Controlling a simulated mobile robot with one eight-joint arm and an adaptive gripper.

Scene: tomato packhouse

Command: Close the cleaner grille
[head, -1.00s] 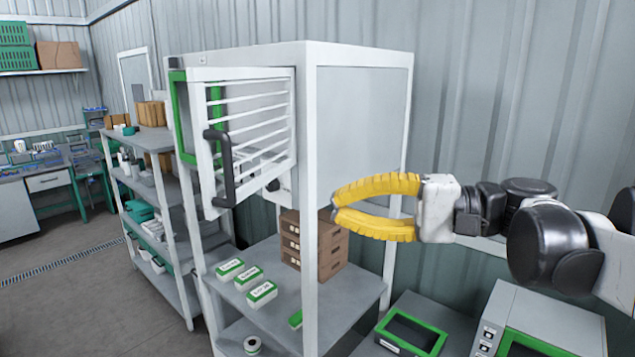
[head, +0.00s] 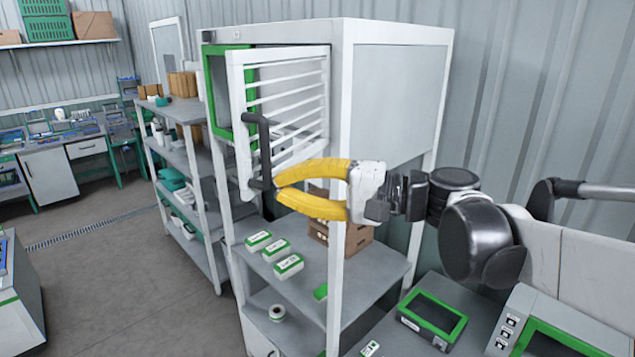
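The cleaner grille (head: 290,95) is a white slatted door on the upper part of a tall white-framed cabinet. It stands swung out from the green-edged opening (head: 218,95), so it is open. A dark upright handle (head: 264,150) is on its outer edge. My gripper (head: 277,187) has two yellow fingers pointing left, their tips drawn together with nothing visible between them. The tips appear beside the handle's lower end. I cannot tell whether they touch it.
Below the grille, a shelf (head: 370,285) holds green-and-white boxes (head: 288,266) and brown cartons (head: 357,238). A shelving unit (head: 190,160) stands left of the cabinet. Green-framed devices (head: 433,318) sit at lower right. The floor (head: 110,270) at left is clear.

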